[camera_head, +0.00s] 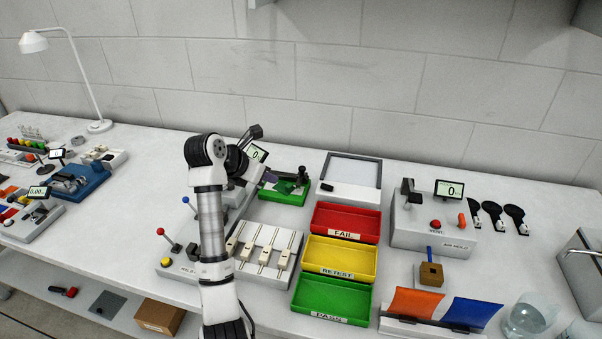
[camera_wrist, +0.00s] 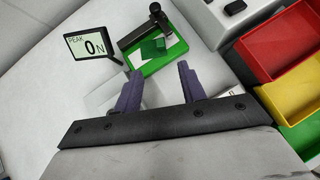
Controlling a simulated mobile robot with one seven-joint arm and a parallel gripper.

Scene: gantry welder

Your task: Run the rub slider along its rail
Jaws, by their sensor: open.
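No part is clearly labelled as the rub slider. The likeliest place for it is a small green-framed fixture (camera_head: 284,195), which carries a darker green block (camera_wrist: 153,49) and a black arm (camera_wrist: 146,30) with a round end. My gripper (camera_wrist: 160,72) is open, with two purple fingers apart and nothing between them. In the wrist view the fixture lies beyond the fingertips, and I see no contact. In the head view my arm hides much of the area just left of the fixture, and the gripper is mostly hidden.
A display (camera_wrist: 90,44) reads PEAK 0 N, close left of the fixture in the wrist view. A grey box (camera_head: 350,178) stands to the right. Red (camera_head: 345,223), yellow (camera_head: 341,257) and green (camera_head: 332,299) bins sit in front of it. A lever station (camera_head: 178,268) stands front left.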

